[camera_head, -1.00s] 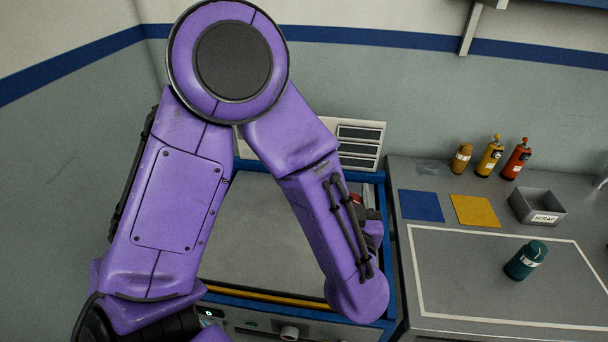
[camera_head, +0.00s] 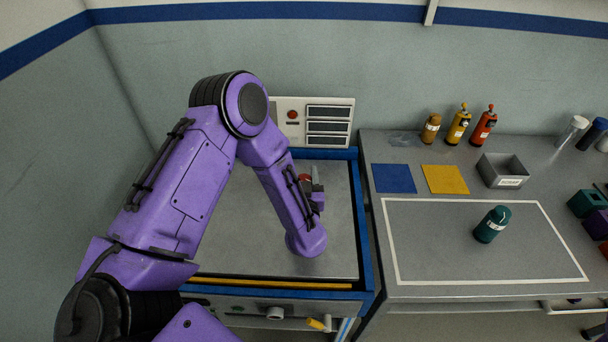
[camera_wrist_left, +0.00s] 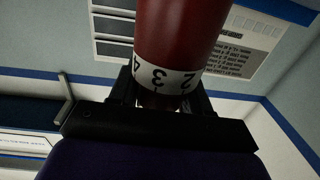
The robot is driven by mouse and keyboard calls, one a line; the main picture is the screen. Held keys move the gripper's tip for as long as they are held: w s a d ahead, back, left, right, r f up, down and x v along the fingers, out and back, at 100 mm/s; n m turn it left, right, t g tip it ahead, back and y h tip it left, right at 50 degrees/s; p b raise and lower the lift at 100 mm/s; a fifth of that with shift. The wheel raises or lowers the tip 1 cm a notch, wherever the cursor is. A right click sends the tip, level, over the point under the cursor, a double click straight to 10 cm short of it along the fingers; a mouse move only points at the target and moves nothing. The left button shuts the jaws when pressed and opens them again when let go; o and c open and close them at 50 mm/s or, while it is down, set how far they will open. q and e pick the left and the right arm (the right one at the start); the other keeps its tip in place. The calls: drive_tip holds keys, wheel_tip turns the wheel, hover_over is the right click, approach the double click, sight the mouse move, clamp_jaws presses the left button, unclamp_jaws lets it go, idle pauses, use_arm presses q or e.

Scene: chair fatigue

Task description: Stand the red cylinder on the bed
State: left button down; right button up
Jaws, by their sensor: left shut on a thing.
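The red cylinder (camera_wrist_left: 182,32) fills the top middle of the left wrist view, with a white numbered band around it. My left gripper (camera_wrist_left: 167,98) is shut on the cylinder near this band. In the head view only a small red part (camera_head: 304,178) shows beside my left gripper (camera_head: 316,192), as my purple arm hides most of it. The gripper is over the bed (camera_head: 335,245), a grey plate in a blue frame. Whether the cylinder touches the bed cannot be seen. My right gripper is out of view.
A panel with a red button (camera_head: 292,114) stands behind the bed. The bench on the right holds a teal bottle (camera_head: 491,225), a grey scrap bin (camera_head: 503,171), blue (camera_head: 394,178) and yellow (camera_head: 445,179) squares, and several bottles. The bed's right part is clear.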

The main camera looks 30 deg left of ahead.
use_arm(q)
drive_tip(key=shift+f, duration=0.15)
drive_tip(key=c, duration=0.5)
unclamp_jaws()
drive_tip(key=shift+s+d+r, duration=0.15)
drive_tip(key=shift+r, duration=0.05)
drive_tip(key=b+v, duration=0.3)
drive_tip(key=v, duration=0.8)
drive_tip(key=shift+s, duration=0.35)
